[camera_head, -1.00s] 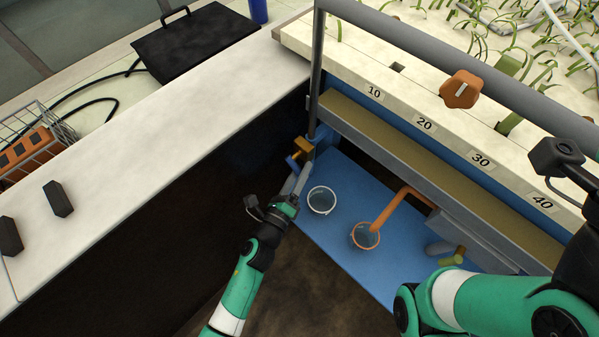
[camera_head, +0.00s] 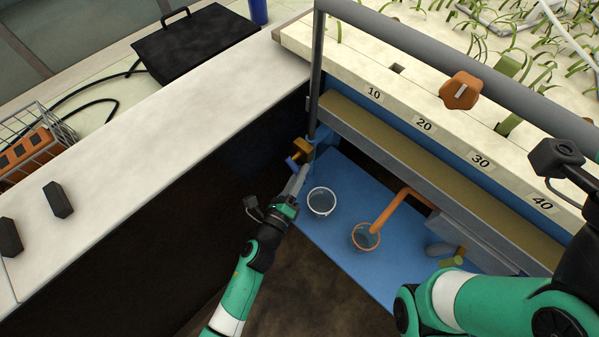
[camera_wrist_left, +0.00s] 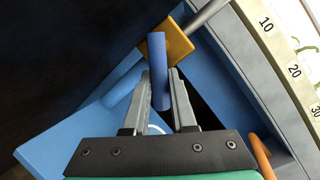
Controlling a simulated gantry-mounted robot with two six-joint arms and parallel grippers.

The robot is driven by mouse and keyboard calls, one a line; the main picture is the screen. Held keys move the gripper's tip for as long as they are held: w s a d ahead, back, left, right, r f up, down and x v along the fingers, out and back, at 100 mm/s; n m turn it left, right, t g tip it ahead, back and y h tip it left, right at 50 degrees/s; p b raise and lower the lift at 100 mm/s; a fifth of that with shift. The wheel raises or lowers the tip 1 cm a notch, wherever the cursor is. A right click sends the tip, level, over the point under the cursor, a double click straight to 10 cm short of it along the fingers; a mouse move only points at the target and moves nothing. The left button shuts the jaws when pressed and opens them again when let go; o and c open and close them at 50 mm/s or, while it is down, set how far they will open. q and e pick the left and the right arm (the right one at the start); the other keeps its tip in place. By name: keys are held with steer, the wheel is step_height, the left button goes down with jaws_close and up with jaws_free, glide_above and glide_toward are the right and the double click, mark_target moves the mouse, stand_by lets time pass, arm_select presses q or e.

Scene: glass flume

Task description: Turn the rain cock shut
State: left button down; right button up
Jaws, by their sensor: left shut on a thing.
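The rain cock shows as a brass-yellow block (camera_head: 303,147) with a blue lever (camera_wrist_left: 159,58), at the foot of the grey upright pipe on the flume's left corner. In the left wrist view the brass block (camera_wrist_left: 172,38) sits behind the lever, with a grey pipe running off it to the upper right. My left gripper (camera_head: 301,176) reaches up to the cock, and its two fingers (camera_wrist_left: 160,84) are shut on the blue lever, one on each side. The right arm comes in at the right, but its fingers are not in view.
A white-rimmed cup (camera_head: 321,201) and an orange-rimmed cup (camera_head: 365,237) under an orange spout (camera_head: 392,210) stand on the blue shelf (camera_head: 342,247) close by. An orange knob (camera_head: 460,91) is above. A pale ledge (camera_head: 150,155) runs along the left.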

stand_by(0.7)
arm_select(q)
steer(key=shift+f+m+b, duration=0.4)
steer(key=shift+b, duration=0.55)
steer(key=shift+w+a+b, duration=0.1)
steer(key=shift+b, duration=0.25)
steer(key=shift+r+m, duration=0.2)
steer(key=shift+m, duration=0.1)
steer(key=c, duration=0.7)
jaws_free()
steer(key=shift+c, duration=0.2)
steer(key=shift+s+a+p, duration=0.15)
steer(key=shift+s+p, duration=0.25)
steer(key=p+v, duration=0.2)
steer(key=v, duration=0.8)
steer(key=shift+s+f, duration=0.2)
steer(key=shift+s, duration=0.2)
